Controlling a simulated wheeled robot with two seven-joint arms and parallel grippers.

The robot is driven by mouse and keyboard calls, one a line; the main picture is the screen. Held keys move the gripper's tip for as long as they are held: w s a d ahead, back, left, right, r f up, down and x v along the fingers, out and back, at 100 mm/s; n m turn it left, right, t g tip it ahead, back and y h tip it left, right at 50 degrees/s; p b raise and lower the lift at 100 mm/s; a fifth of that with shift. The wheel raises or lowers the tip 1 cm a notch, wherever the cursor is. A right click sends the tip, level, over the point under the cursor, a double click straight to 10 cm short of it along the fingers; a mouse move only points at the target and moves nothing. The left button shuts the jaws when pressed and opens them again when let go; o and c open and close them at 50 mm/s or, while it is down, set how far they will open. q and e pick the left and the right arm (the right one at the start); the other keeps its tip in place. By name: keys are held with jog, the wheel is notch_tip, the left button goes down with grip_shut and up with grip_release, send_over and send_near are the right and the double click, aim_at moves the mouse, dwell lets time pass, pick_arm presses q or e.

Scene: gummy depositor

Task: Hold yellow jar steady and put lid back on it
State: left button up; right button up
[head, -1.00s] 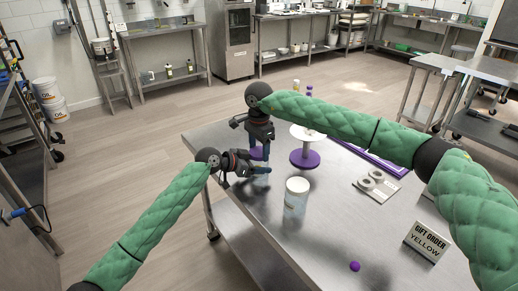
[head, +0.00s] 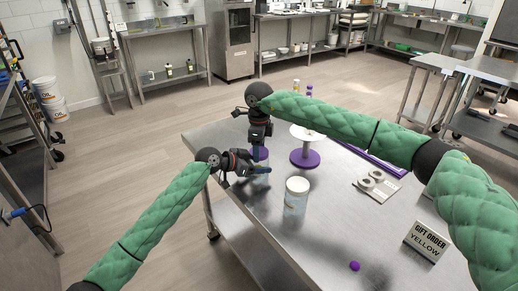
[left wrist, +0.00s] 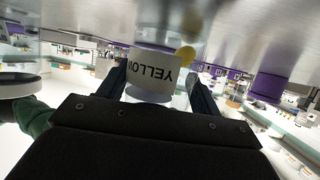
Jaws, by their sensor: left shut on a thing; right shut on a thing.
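The clear jar (head: 263,169) stands near the table's far left edge. Its label (left wrist: 152,72) reads YELLOW upside down in the left wrist view, with a yellow ball (left wrist: 185,54) beside the label. My left gripper (head: 256,172) is shut on the jar from the side; its fingers flank the label in the left wrist view (left wrist: 158,88). A purple lid (head: 262,154) is at the jar's top under my right gripper (head: 259,147), which points down and is shut on it. I cannot tell whether the lid is seated on the rim. The left wrist view hides the jar's top.
A white-topped jar (head: 296,190) stands in front of the grippers. A purple-based stand (head: 304,159) is just right of them. A GIFT ORDER YELLOW sign (head: 427,241) and a purple ball (head: 354,266) are at front right. The table's middle (head: 335,210) is clear.

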jog(key=o, duration=1.1)
jog(key=shift+r, duration=0.1)
jog(key=shift+r, duration=2.2)
jog(key=shift+c, duration=0.5)
jog(key=r, duration=0.3)
jog(key=shift+w+d+r+n, duration=0.1)
jog(key=shift+w+r+n, duration=0.15)
jog(key=shift+w+n, duration=0.15)
jog(key=shift+s+r+n, duration=0.1)
jog(key=shift+s+n, duration=0.1)
jog(key=shift+n, duration=0.3)
jog(key=n, duration=0.3)
jog(key=shift+s+n, duration=0.2)
jog(key=shift+n, duration=0.1)
